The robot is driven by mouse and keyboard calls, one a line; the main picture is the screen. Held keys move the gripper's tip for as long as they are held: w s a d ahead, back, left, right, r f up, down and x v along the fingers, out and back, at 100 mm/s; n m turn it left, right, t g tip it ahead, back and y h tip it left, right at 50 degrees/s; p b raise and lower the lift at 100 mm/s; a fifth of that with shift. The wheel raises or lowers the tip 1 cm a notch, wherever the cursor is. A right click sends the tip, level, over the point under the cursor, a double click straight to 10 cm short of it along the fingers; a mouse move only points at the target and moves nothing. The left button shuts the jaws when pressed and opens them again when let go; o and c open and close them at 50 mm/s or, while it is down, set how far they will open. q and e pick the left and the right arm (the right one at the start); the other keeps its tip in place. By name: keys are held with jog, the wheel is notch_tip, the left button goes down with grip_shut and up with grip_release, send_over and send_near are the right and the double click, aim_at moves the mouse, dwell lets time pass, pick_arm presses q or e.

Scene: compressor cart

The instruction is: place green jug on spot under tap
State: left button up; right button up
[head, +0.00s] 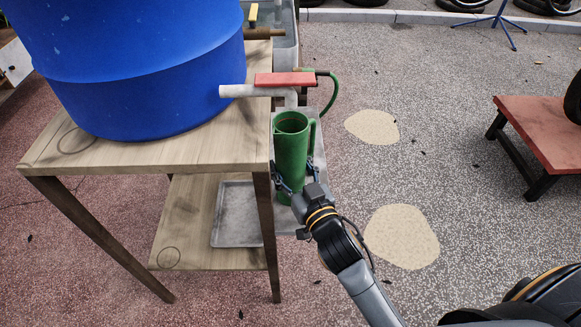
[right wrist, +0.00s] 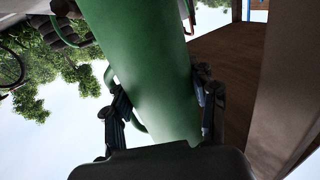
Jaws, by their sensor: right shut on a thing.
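The green jug (head: 291,150) is a tall cylinder with an open top and a handle on its right side. It stands upright in the head view, below the tap with a red lever (head: 285,80). My right gripper (head: 297,190) is shut around the jug's lower body. In the right wrist view the jug (right wrist: 150,60) fills the space between the two fingers (right wrist: 165,105). A grey surface (head: 318,150) shows beneath and behind the jug; the spot itself is hidden, and I cannot tell whether the jug's base touches it. My left gripper is not in view.
A large blue barrel (head: 140,60) stands on a wooden table (head: 110,155). A grey tray (head: 232,225) lies on its lower shelf. A green hose (head: 334,95) curves beside the tap. A red low bench (head: 545,130) stands at the right. The paved ground between is mostly clear.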

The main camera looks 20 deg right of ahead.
jog(key=shift+s, duration=0.1)
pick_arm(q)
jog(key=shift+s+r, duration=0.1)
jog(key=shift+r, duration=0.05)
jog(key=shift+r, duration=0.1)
pick_arm(e)
jog(key=shift+f, duration=0.15)
jog(key=o, duration=1.2)
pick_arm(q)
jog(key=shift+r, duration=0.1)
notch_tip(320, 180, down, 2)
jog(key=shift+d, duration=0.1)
pick_arm(e)
jog(key=s, duration=0.4)
jog(key=s+d, duration=0.1)
jog(key=s, duration=0.7)
jog(key=shift+d, duration=0.2)
jog(key=shift+w, duration=0.1)
